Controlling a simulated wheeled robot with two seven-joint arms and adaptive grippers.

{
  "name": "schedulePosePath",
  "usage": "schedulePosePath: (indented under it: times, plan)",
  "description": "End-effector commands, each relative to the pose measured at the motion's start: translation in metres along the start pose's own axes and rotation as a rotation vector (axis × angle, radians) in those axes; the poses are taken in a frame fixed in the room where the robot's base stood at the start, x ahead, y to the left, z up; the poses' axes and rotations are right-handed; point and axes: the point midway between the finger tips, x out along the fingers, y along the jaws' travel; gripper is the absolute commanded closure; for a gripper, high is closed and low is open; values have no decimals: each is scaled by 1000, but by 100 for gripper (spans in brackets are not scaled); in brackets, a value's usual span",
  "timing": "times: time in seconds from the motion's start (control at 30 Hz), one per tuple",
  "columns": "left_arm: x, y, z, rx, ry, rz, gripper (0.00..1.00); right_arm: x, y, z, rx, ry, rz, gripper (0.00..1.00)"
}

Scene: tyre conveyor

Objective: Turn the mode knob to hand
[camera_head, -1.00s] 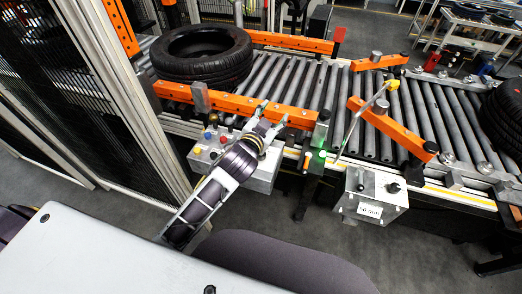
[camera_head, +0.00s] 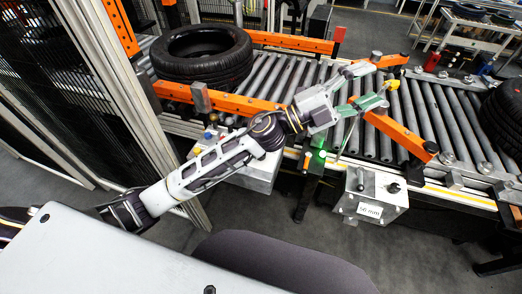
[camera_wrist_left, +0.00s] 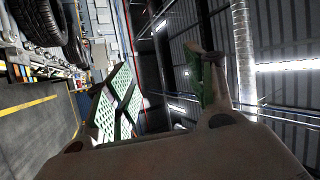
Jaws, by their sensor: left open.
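My left gripper (camera_head: 372,84) is open and empty, above the roller conveyor; its green-padded fingers point to the right. In the left wrist view the fingers (camera_wrist_left: 160,85) are spread apart with nothing between them. A grey control box (camera_head: 368,193) on the conveyor's front side carries a small black knob (camera_head: 393,188) and a white label. A second grey box (camera_head: 262,174) to its left is largely hidden behind my left arm, so its controls are mostly covered. I cannot tell which box carries the mode knob, or its setting. My right gripper is not in view.
A black tyre (camera_head: 202,55) lies on the rollers (camera_head: 270,82) at the left, another (camera_head: 503,115) at the right edge. Orange guide rails (camera_head: 250,107) run along the conveyor. A green light (camera_head: 322,154) glows between the boxes. A mesh fence (camera_head: 60,90) stands at left.

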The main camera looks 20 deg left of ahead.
Motion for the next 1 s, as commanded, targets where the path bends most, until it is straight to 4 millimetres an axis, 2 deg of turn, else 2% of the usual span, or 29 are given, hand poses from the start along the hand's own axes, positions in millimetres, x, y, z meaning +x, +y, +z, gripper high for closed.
schedulePosePath:
  times: [0.1,0.3,0.53,0.77,1.0]
  plan:
    - [6,15,-20,70,114,89,45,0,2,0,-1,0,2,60]
    - [5,47,-43,176,284,260,45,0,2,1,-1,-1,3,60]
    - [-13,86,-52,291,445,489,45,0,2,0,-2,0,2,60]
    - [-46,120,-38,397,559,751,45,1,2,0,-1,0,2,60]
    - [-91,139,-3,494,621,1051,45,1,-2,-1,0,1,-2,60]
